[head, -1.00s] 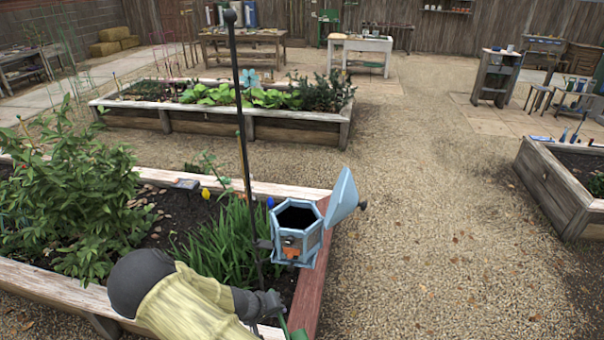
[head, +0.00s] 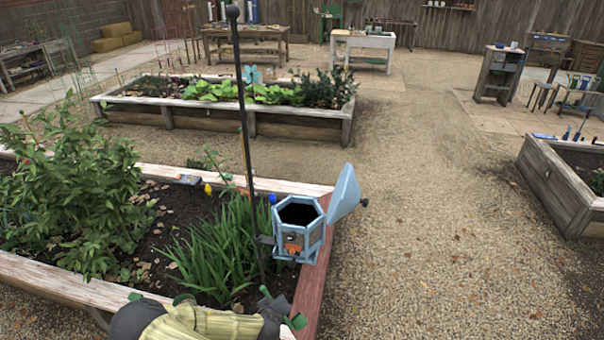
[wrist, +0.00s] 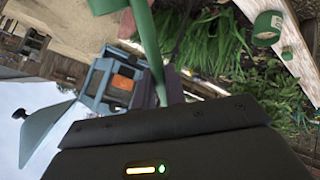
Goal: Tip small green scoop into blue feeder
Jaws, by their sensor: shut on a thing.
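The blue feeder (head: 288,240) hangs on a dark pole at the corner of the near raised bed. Its lid (head: 345,192) is swung open to the right and its dark top opening is uncovered. An orange patch shows on its front. My gripper (head: 285,316) is low at the bottom edge, in front of and below the feeder. In the wrist view my gripper (wrist: 164,92) is shut on the green scoop (wrist: 146,45), whose green shaft runs up past the feeder (wrist: 101,82). The scoop's bowl is mostly cut off by the picture's top, so its contents are hidden.
The dark pole (head: 245,130) rises beside the feeder. Leafy plants (head: 70,200) fill the near bed, whose reddish edge (head: 312,297) lies below the feeder. A green round container (wrist: 267,28) shows in the wrist view. Open gravel (head: 440,220) lies to the right.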

